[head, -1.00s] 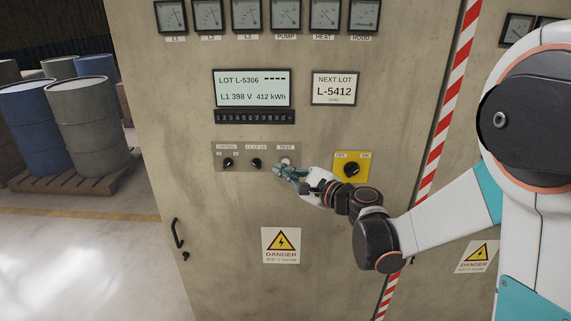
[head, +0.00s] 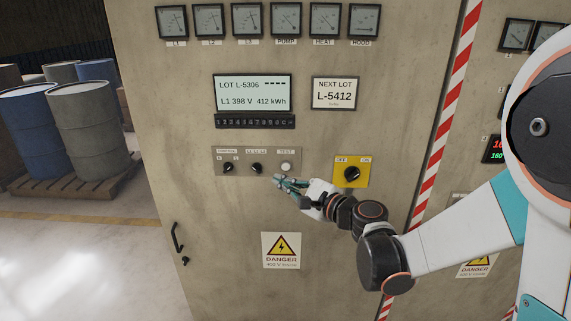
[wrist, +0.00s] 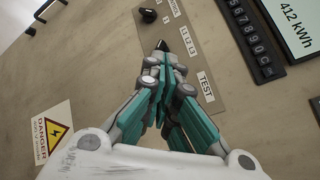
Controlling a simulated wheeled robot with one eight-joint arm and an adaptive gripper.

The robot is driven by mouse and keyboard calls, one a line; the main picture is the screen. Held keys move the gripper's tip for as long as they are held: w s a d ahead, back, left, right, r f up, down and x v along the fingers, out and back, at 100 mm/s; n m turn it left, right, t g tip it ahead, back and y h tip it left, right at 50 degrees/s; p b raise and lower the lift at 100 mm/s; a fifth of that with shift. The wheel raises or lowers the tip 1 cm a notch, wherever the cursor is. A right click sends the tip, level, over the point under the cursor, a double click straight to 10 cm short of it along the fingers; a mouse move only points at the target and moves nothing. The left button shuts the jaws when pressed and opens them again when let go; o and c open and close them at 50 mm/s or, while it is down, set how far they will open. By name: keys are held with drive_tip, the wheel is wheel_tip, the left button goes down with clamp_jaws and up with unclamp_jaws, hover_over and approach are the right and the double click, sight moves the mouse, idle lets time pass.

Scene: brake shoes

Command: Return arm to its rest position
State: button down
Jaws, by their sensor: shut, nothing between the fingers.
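My gripper (head: 279,182) is just below the white TEST button (head: 287,167) on the grey control panel (head: 215,158) of the cabinet. Its teal fingers are together and empty. In the wrist view the closed fingers (wrist: 165,62) lie over the panel near the TEST label (wrist: 206,87), and they hide the button there. I cannot tell how far the fingertips stand off the cabinet face. My arm reaches in from the right.
Two black knobs (head: 228,168) (head: 256,168) sit left of the button. A yellow plate with a black rotary switch (head: 351,173) is close to the right of my gripper. The cabinet door handle (head: 177,236) sticks out at lower left. Barrels (head: 84,115) stand on a pallet at left.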

drive_tip(key=s+d+f+n+g+h, duration=0.1)
drive_tip(key=s+d+n+h, duration=0.5)
drive_tip(key=s, duration=0.8)
drive_tip(key=s+d+f+n+g+h, duration=0.2)
drive_tip(key=s+d+n+g+h, duration=0.2)
drive_tip(key=s+d+n, duration=0.7)
drive_tip(key=s+d+h, duration=0.2)
drive_tip(key=s, duration=0.2)
drive_tip(key=shift+d, duration=0.25)
drive_tip(key=shift+f, duration=0.1)
